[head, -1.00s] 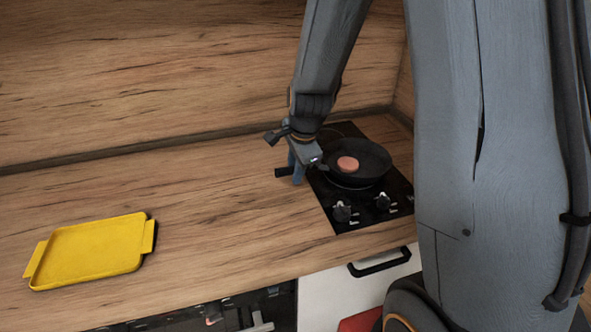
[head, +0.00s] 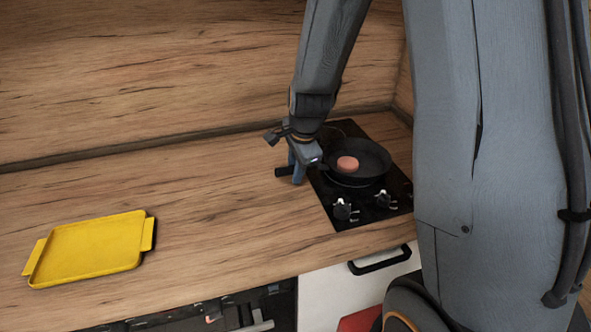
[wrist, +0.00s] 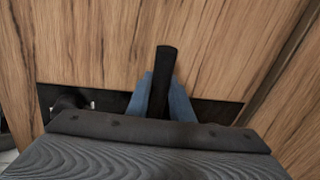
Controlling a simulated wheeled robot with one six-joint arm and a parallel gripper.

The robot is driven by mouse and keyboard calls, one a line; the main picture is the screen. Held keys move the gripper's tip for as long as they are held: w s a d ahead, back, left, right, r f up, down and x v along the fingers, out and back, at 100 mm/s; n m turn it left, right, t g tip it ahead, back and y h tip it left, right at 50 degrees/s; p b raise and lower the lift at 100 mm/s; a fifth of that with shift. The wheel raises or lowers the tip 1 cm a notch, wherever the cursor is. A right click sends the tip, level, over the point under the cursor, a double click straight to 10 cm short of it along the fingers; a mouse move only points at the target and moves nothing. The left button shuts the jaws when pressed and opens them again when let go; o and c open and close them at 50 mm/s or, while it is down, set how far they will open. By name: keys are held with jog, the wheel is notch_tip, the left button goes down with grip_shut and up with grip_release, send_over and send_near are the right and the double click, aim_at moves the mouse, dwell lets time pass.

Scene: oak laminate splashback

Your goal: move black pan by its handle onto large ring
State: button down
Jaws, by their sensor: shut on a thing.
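The black pan (head: 373,158) is over the black cooktop (head: 352,213), with a round pinkish-brown piece (head: 347,163) inside it. Its handle (head: 283,171) points left past the cooktop's edge. My gripper (head: 298,173) is shut on the handle. In the wrist view the handle (wrist: 166,60) stands between my blue fingers (wrist: 162,98). Part of a ring (head: 338,182) shows at the pan's front edge; another ring (head: 340,130) shows partly behind my wrist. Whether the pan touches the cooktop is hard to tell.
A yellow tray (head: 92,250) lies on the wooden counter at left. Two knobs (head: 342,210) (head: 383,199) stand at the cooktop's front. The wooden splashback (head: 150,70) rises behind. The counter between tray and cooktop is clear.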

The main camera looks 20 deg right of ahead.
dwell(0.3)
jog(key=c, duration=1.6)
grip_release()
jog(key=shift+o, duration=0.6)
jog(key=shift+f, duration=0.15)
jog(key=shift+a, duration=0.1)
jog(key=shift+s+a+p, duration=0.25)
jog(key=shift+a+p, duration=1)
jog(key=shift+p, duration=0.4)
jog(key=shift+a, duration=0.1)
